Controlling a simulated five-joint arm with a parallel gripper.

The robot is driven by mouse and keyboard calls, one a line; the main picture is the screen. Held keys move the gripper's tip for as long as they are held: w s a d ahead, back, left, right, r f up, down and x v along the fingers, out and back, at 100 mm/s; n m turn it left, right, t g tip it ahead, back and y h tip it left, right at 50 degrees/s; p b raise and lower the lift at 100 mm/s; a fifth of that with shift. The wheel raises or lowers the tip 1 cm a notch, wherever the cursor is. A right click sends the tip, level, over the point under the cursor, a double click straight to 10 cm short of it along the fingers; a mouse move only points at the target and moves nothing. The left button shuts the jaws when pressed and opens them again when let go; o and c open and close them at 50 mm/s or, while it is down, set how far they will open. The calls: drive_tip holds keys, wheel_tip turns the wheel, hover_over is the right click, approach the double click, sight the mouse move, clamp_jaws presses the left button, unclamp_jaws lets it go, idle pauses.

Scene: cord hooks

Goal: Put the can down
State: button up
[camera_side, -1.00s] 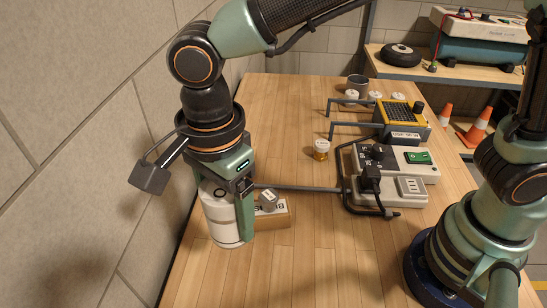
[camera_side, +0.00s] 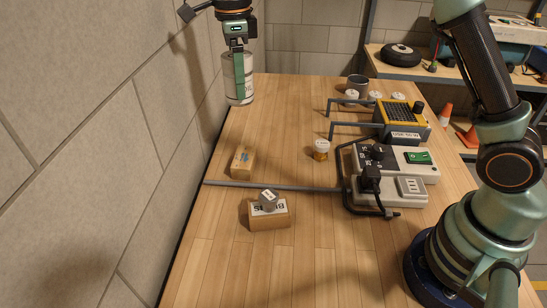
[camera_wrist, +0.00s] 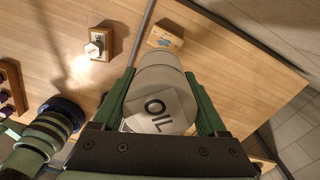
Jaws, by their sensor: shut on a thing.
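The can (camera_side: 232,85) is a pale grey-white cylinder; its label reads OIL in the wrist view (camera_wrist: 160,105). My gripper (camera_side: 239,78) is shut on it, with a green finger on each side of it in the wrist view (camera_wrist: 159,95). In the side view the can hangs upright at the far left of the wooden table (camera_side: 290,110), close to the wall. It looks held above the table top, but its exact height is hard to tell.
A long grey rod (camera_side: 290,187) crosses the table. Middle front is clear.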

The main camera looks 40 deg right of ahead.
drive_tip(key=w+d+f+m, duration=0.1)
drive_tip(key=w+d+m, duration=0.15)
drive_tip(key=d, duration=0.65)
drive_tip(key=w+d+m, duration=0.2)
drive_tip(key=w+d, duration=0.1)
drive_tip(key=d, duration=0.7)
wheel_tip(320, 180, down, 20)
drive_tip(key=shift+w+r, duration=0.1)
